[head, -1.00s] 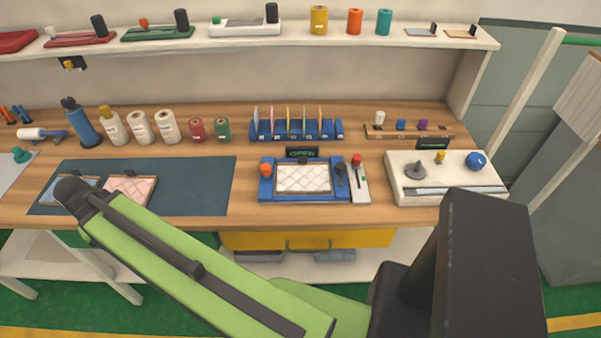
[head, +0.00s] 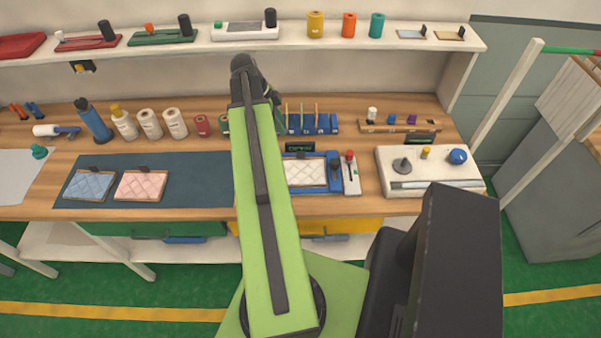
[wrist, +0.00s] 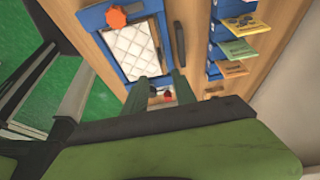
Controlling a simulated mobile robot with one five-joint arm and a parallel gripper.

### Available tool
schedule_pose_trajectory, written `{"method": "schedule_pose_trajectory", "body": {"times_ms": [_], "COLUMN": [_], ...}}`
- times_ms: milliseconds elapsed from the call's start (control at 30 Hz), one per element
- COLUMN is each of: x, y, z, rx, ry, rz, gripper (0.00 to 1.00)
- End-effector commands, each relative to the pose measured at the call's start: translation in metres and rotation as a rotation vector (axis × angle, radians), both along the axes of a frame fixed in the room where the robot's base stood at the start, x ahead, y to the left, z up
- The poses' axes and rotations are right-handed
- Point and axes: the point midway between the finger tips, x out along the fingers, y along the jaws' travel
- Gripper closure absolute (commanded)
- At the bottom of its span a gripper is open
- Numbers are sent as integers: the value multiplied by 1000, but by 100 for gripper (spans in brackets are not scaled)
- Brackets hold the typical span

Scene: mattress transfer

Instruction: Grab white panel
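The white quilted panel (head: 306,172) lies in a blue frame fixture (head: 322,187) on the workbench. My raised arm hides the fixture's left part in the head view. The white panel also shows in the wrist view (wrist: 133,48), with an orange knob (wrist: 117,17) at its edge. My gripper (wrist: 162,84) shows in the wrist view as two dark green fingers, spread apart with nothing held between them. The fingers appear near one end of the fixture and apart from the panel; their height above it is unclear. In the head view the fingers are mostly hidden behind the arm.
A blue panel (head: 90,185) and a pink panel (head: 140,185) lie on a dark mat (head: 200,178) at left. A blue rack (head: 312,124) stands behind the fixture. A white control box (head: 430,172) is at right. A shelf (head: 200,44) runs above the bench.

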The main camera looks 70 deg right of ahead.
Motion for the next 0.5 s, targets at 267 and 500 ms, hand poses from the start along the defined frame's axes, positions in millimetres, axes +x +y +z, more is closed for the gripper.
{"method": "schedule_pose_trajectory", "body": {"times_ms": [267,500], "x": [-21,-36], "y": [-8,-14], "z": [-68,-101], "rx": [-1,1], "ry": [0,-1], "rz": [1,3], "gripper": [67,67]}}
